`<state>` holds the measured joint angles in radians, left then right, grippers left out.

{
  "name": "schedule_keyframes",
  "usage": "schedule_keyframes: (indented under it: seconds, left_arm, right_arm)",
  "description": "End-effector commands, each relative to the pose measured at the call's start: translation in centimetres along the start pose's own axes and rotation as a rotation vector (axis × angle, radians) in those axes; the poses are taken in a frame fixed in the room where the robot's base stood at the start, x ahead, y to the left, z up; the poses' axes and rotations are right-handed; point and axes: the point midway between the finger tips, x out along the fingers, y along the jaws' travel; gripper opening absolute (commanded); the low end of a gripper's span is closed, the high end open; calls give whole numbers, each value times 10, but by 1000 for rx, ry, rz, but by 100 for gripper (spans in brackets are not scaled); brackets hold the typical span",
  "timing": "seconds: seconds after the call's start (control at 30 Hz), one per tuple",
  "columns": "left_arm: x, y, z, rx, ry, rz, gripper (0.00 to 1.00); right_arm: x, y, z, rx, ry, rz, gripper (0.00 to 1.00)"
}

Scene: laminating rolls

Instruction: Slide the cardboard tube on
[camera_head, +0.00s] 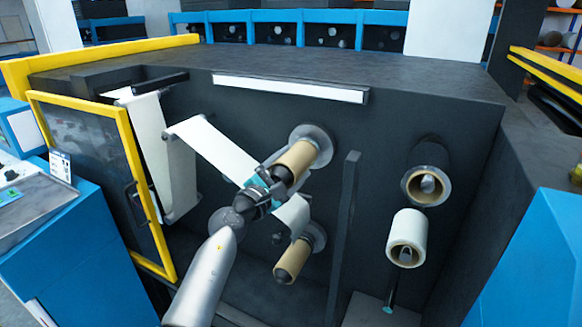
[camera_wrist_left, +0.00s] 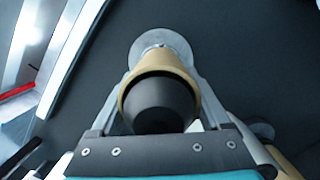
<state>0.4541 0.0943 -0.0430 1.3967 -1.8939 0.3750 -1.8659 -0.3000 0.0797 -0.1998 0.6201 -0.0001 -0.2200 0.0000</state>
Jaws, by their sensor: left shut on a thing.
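A brown cardboard tube (camera_head: 298,160) is at the upper middle spindle, in front of its round grey flange (camera_head: 318,142). In the left wrist view the tube (camera_wrist_left: 128,94) surrounds a dark spindle whose blunt black end (camera_wrist_left: 160,105) faces the camera. The flange (camera_wrist_left: 160,48) shows behind it. My left gripper (camera_head: 280,172) is shut on the tube, with one finger on each side; the hand hides part of it in the head view. A small teal and dark piece (camera_head: 388,309) at the bottom right may be part of my right gripper; its jaws cannot be made out.
A second brown tube (camera_head: 292,262) sits on the lower spindle. White film (camera_head: 215,147) runs from the left. A dark upright post (camera_head: 343,235) stands right of the spindles. A yellow-framed door (camera_head: 125,170) is at left.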

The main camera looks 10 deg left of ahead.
Motion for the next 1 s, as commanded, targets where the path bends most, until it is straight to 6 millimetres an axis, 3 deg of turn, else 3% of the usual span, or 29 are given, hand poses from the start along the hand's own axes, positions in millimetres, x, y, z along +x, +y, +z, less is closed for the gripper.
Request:
schedule_keyframes:
  seconds: [0.13, 0.17, 0.3, 0.67, 1.0]
  left_arm:
    - [0, 0, 0, 0, 0, 1, 24]
    - [0, 0, 0, 0, -1, 1, 83]
    - [0, 0, 0, 0, 0, 1, 99]
    - [-5, 0, 0, 1, 1, 0, 100]
    - [-53, 0, 0, 2, 1, -3, 100]
  right_arm:
    - [0, 0, 0, 0, 0, 0, 50]
    - [0, 0, 0, 0, 0, 0, 50]
    - [0, 0, 0, 0, 0, 0, 50]
    - [-1, 0, 0, 0, 0, 0, 50]
    - [-10, 0, -1, 0, 0, 0, 50]
